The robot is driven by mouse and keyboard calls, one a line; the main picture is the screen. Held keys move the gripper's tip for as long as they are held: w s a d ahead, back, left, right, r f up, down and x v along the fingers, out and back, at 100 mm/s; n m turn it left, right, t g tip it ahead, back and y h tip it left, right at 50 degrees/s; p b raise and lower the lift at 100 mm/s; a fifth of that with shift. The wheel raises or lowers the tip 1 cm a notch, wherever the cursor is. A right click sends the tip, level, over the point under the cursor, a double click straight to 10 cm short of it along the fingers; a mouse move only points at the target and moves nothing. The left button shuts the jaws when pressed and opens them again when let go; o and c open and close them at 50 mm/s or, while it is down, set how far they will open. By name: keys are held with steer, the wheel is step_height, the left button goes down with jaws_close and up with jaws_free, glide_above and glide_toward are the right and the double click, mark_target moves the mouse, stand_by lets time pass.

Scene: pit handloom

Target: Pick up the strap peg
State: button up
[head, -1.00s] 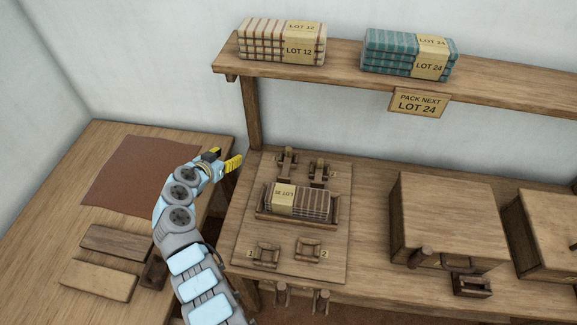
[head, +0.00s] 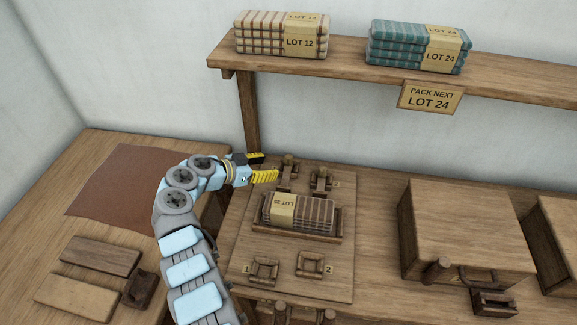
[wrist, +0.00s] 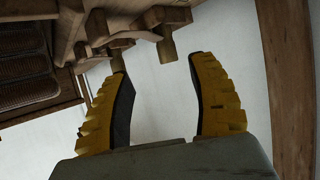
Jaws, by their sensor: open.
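Two wooden pegs stand in brackets at the back of a packing board (head: 345,245): a left peg (head: 288,160) and a right peg (head: 321,174). I cannot tell which is the strap peg. My gripper (head: 268,167), with yellow fingers, is open and empty just left of the left peg. In the wrist view, a wooden peg end (wrist: 166,46) shows just beyond the gap between the open fingers (wrist: 158,72); nothing lies between them. A striped cloth bundle with a lot label (head: 312,211) lies in a cradle in front of the pegs.
Sockets marked 1 (head: 263,270) and 2 (head: 309,264) sit at the board's front. A shelf post (head: 249,115) rises close behind my gripper. The shelf (head: 345,63) holds LOT 12 and LOT 24 bundles. A wooden chest (head: 465,225) stands to the right.

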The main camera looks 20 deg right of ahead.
mark_target(289, 162)
steer(key=x, duration=0.4)
steer(key=shift+w+d+b, duration=0.1)
steer(key=shift+w+b, duration=0.05)
steer(key=shift+b, duration=0.25)
steer(key=shift+w+b+x, duration=0.1)
steer(key=shift+b+x, duration=0.45)
steer(key=shift+x, duration=0.4)
steer(key=shift+w+b+x, duration=0.15)
steer(key=shift+b+x, duration=0.4)
steer(key=shift+x, duration=0.4)
steer(key=shift+w+d+f+b, duration=0.2)
steer(key=shift+d+f+b, duration=0.2)
steer(key=shift+d, duration=0.15)
jaws_close()
